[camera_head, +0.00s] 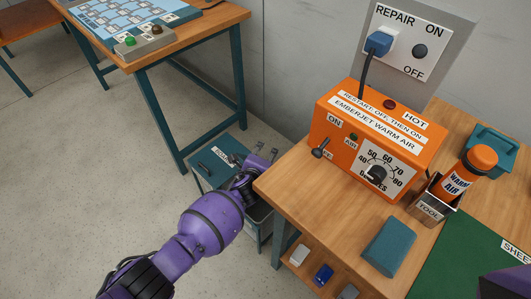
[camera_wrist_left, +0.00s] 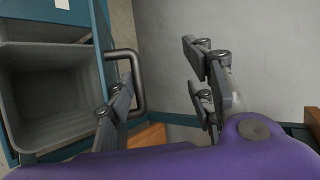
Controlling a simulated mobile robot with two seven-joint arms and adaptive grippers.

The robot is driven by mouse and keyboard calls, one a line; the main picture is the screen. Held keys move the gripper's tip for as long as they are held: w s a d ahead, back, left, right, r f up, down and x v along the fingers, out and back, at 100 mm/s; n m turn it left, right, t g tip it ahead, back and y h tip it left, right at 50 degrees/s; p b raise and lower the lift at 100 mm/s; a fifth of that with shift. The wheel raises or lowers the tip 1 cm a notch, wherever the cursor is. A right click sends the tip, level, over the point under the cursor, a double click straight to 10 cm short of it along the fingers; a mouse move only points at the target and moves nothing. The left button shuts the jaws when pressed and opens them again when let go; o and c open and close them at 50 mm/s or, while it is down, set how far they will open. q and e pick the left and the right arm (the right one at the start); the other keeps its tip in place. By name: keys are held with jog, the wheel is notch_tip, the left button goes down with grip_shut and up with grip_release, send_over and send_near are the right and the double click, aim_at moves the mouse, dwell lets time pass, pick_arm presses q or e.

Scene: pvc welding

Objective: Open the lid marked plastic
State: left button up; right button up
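The teal bin unit (camera_head: 207,161) stands on the floor between the two benches. Its top has a dark bar handle (camera_head: 203,168) and a white label too small to read. My left gripper (camera_head: 263,153) is at the bin's right side, with its fingers spread and pointing away. In the left wrist view, the gripper (camera_wrist_left: 160,72) is open. A grey bar handle (camera_wrist_left: 139,80) on a teal edge is beside the left finger, partly behind it; I cannot tell whether they touch. A grey open compartment (camera_wrist_left: 50,95) shows left of it. My right gripper is out of view.
The wooden bench (camera_head: 300,185) at right has its corner close to my left wrist. It carries the orange warm-air unit (camera_head: 375,140), a teal block (camera_head: 389,246) and a tool holder (camera_head: 432,204). Another bench (camera_head: 190,38) stands behind the bin. The left floor is clear.

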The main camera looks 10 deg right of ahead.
pick_arm(q)
jog(key=d+r+h, duration=0.1)
jog(key=d+r, duration=0.3)
jog(key=r, duration=0.1)
jog(key=shift+d+r+t, duration=0.15)
jog(key=shift+r+t, duration=0.05)
jog(key=shift+t, duration=0.2)
jog(key=shift+s, duration=0.1)
jog(key=shift+s+a+f, duration=0.15)
jog(key=shift+s+a, duration=0.2)
jog(key=shift+a, duration=0.2)
jog(key=shift+g+y, duration=0.3)
jog(key=s+a, duration=0.4)
jog(key=s, duration=0.1)
jog(key=shift+s+a+r, duration=0.15)
jog(key=shift+a+r, duration=0.15)
jog(key=shift+r, duration=0.1)
jog(key=shift+c, duration=1.4)
jog(key=shift+s+a+f, duration=0.3)
jog(key=shift+a+f, duration=0.05)
jog(key=shift+a, duration=0.2)
